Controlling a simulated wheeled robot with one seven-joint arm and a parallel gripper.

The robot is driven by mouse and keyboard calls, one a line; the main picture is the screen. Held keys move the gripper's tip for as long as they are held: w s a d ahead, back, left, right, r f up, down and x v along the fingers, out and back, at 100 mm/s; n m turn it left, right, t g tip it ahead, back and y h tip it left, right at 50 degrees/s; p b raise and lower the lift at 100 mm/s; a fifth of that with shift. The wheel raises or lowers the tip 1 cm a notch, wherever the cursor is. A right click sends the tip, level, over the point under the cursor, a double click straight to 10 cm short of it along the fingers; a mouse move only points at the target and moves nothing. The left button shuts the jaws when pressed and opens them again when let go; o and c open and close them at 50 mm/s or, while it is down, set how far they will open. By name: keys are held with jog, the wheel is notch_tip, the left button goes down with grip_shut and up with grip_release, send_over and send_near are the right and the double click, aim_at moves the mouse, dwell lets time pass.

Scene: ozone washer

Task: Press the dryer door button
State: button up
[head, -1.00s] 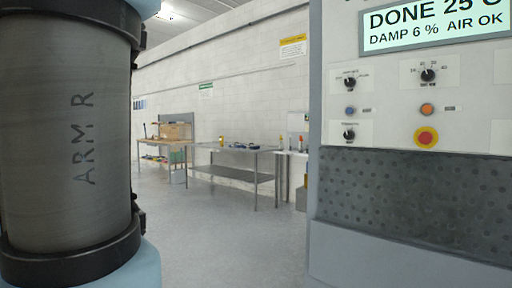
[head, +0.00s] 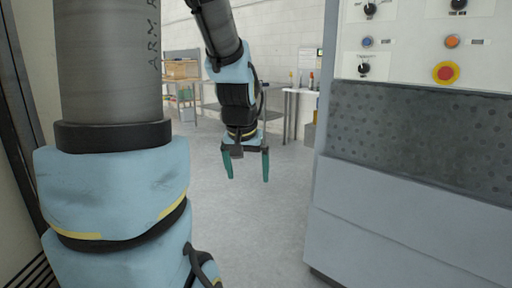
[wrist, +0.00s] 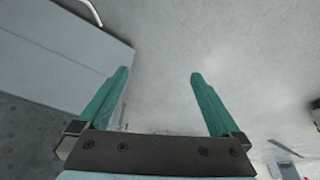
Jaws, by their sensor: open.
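A machine's white control panel (head: 410,48) shows at the upper right of the head view. It carries a blue button (head: 367,42), an orange button (head: 452,41) and a red mushroom button on yellow (head: 446,72). The small labels are unreadable, so I cannot tell which is the dryer door button. My gripper (head: 248,179) has teal fingers, hangs pointing down left of the machine, and is open and empty. It is apart from the panel and lower than the buttons. In the wrist view my open gripper (wrist: 160,74) is over bare floor, and the panel buttons are not visible.
Black knobs (head: 364,68) sit near the buttons. Below is a dark perforated panel (head: 420,130) and a grey lower front (head: 400,215). The machine's grey side (wrist: 70,45) also shows in the wrist view. Steel tables (head: 298,95) stand behind. The floor (head: 262,235) between is clear.

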jog(key=s+a+f+n+g, duration=0.1)
jog(key=s+a+f+g, duration=0.1)
jog(key=s+a+f, duration=0.2)
jog(key=s+f, duration=0.2)
jog(key=s, duration=0.2)
jog(key=shift+s+a+f+y, duration=0.2)
jog(key=shift+a+f+y, duration=0.05)
jog(key=shift+y, duration=0.05)
jog(key=shift+c, duration=0.2)
grip_shut()
dwell(0.8)
